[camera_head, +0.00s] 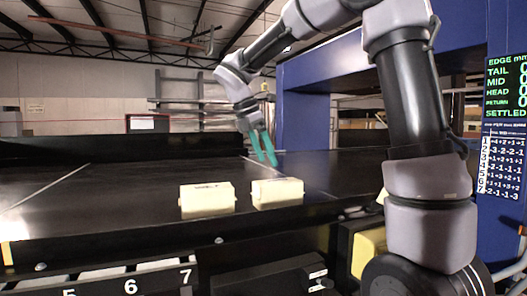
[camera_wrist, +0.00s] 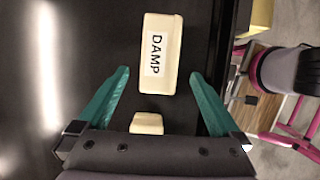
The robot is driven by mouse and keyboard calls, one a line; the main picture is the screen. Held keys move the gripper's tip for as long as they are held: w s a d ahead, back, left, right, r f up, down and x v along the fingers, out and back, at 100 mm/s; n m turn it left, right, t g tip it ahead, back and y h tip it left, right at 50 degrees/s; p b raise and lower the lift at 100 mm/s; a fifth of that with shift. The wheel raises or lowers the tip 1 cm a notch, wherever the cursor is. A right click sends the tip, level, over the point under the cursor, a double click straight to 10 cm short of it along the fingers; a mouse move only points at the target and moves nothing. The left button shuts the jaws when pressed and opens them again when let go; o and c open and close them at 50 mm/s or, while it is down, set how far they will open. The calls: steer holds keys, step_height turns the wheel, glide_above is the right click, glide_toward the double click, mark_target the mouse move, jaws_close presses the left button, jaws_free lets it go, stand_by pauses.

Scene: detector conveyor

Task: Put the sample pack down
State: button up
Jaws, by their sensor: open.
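Two cream packs lie on the black conveyor bed in the head view, a left pack (camera_head: 207,199) and a right pack (camera_head: 277,192), side by side with a small gap near the front edge. I cannot tell which one is the sample pack. My gripper (camera_head: 264,148) has teal fingers, open and empty, pointing down above the bed behind the packs. In the wrist view, a pack labelled DAMP (camera_wrist: 154,75) lies below and beyond the spread fingertips (camera_wrist: 158,72). Part of another cream pack (camera_wrist: 147,120) shows between the fingers; my gripper's body hides the rest.
The black conveyor bed (camera_head: 110,190) is clear to the left. Numbered slots (camera_head: 130,285) run below its front edge. A blue frame (camera_head: 305,105) stands over the bed behind my arm. A display panel (camera_head: 507,90) is at the right. A yellow block (camera_head: 368,254) sits below the edge.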

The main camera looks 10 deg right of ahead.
steer(key=shift+s+a+r, duration=0.15)
steer(key=shift+r, duration=0.45)
steer(key=s+d+m+t+y, duration=0.3)
steer(key=s+d+m, duration=0.2)
steer(key=s+m, duration=0.3)
steer(key=s+d+f+m+t+y, duration=0.1)
steer(key=s+d+m+t+y, duration=0.2)
steer(key=s+m, duration=0.6)
steer(key=shift+d+m, duration=1.05)
steer(key=shift+m, duration=2.65)
steer(key=shift+s+f, duration=0.1)
